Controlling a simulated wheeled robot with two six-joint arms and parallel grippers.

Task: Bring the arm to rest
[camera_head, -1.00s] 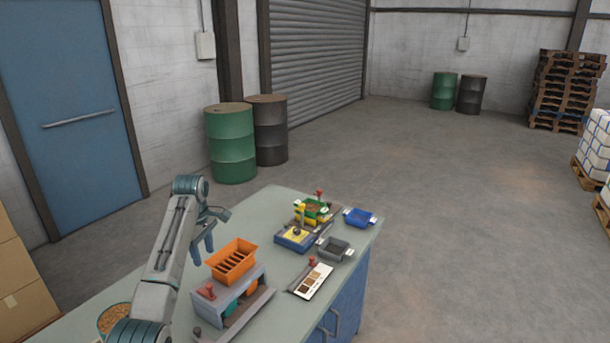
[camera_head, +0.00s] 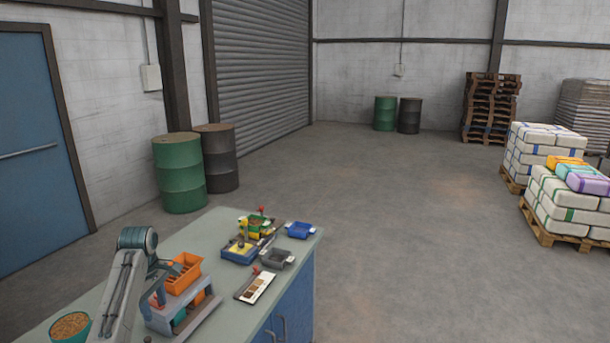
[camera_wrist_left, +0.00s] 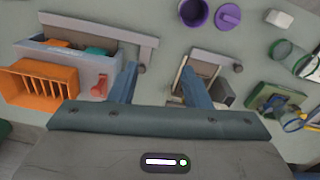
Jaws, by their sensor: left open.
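My left arm reaches in from the lower left of the head view. The orange bin (camera_wrist_left: 38,82) is at the left of that view, apart from the fingers. My right gripper is not in either view.
The bench holds a bowl of grain (camera_head: 70,327), a sample card (camera_head: 255,287), a grey tray (camera_head: 277,258) and a blue tray (camera_head: 301,230). A purple cup (camera_wrist_left: 194,12) shows in the wrist view. Drums (camera_head: 180,175) and sack pallets (camera_head: 565,212) stand on open floor.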

